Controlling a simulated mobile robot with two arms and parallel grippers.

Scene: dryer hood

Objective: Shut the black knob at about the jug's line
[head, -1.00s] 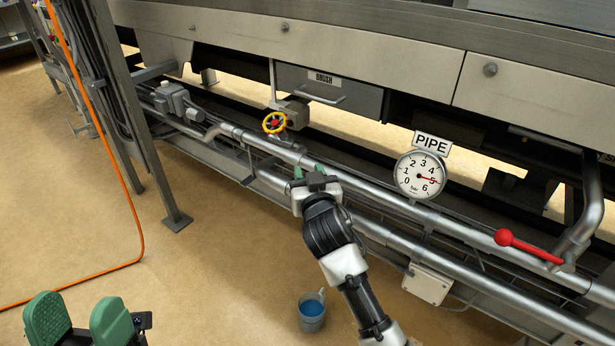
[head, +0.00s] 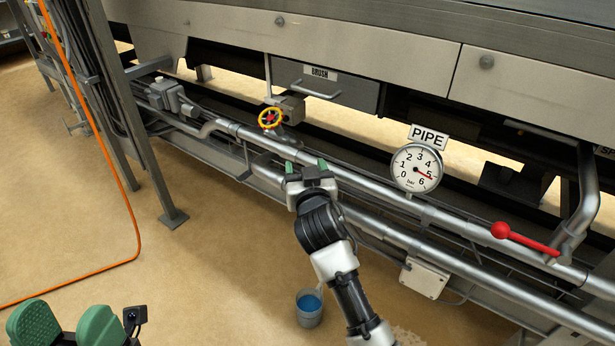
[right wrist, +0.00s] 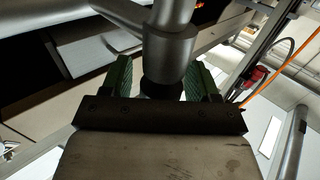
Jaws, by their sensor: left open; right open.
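A dark round knob (right wrist: 160,86) shows in the right wrist view under a grey metal pipe fitting, between the fingers of my right gripper (right wrist: 160,80). I cannot tell whether they touch it. In the head view my right gripper (head: 306,166) is open at the upper pipe, fingers pointing up; the knob is hidden there. The jug (head: 309,307), grey with blue liquid, stands on the floor below that gripper. My left gripper (head: 67,326) is open and empty at the bottom left, over the floor.
A yellow handwheel (head: 270,117) with a red centre is left of my right gripper. A PIPE gauge (head: 417,168) and a red lever (head: 525,238) are to its right. An orange hose (head: 133,215) and a steel leg (head: 145,150) are at left. Floor is clear between.

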